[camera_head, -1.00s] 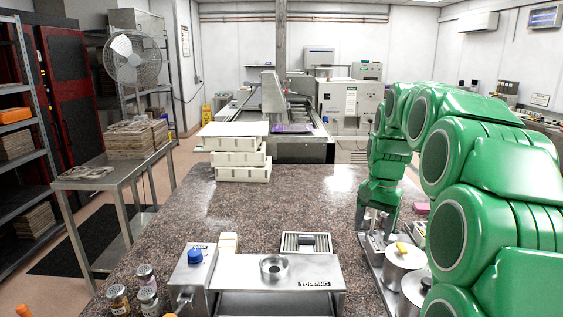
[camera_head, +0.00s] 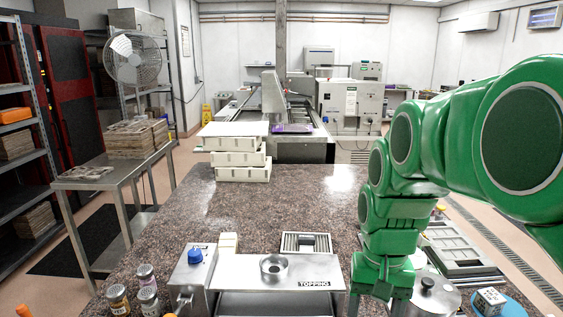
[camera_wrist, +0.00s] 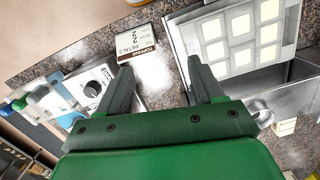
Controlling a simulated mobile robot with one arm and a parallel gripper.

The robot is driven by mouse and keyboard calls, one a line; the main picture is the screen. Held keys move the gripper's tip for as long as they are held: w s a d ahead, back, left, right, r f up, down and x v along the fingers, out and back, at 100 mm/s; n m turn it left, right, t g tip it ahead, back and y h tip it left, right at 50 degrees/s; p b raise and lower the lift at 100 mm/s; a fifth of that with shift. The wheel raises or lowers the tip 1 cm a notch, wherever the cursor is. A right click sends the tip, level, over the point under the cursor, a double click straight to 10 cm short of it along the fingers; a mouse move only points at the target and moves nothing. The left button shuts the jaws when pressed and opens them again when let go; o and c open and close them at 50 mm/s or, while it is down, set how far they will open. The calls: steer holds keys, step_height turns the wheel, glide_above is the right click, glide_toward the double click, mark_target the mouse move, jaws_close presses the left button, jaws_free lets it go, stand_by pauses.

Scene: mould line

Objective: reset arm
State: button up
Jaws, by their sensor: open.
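My gripper (camera_wrist: 160,88) shows in the wrist view with its two dark fingers spread apart and nothing between them. In the head view my green arm reaches in from the right and bends down at the counter's right side, and its fingertips are hidden there. In the wrist view the fingers hang over the speckled counter, between a metal box with a black knob (camera_wrist: 93,88) and a tray with pale square cavities (camera_wrist: 238,40). A small sign (camera_wrist: 138,43) lies just beyond the fingers.
The steel topping unit (camera_head: 277,272) stands at the front of the stone counter (camera_head: 290,205). White stacked trays (camera_head: 238,157) stand at the back left. Jars (camera_head: 147,297) are at front left. A lidded pot (camera_head: 428,290) is beside my arm. The counter's middle is clear.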

steer(key=s+f+n, duration=0.1)
steer(key=s+f, duration=0.1)
steer(key=s, duration=0.5)
steer(key=s+f+n, duration=0.1)
steer(key=s+f, duration=0.2)
steer(key=s, duration=0.5)
steer(key=shift+s+a+f+g, duration=0.25)
steer(key=shift+a+g, duration=0.05)
steer(key=shift+a, duration=0.1)
stand_by(1.6)
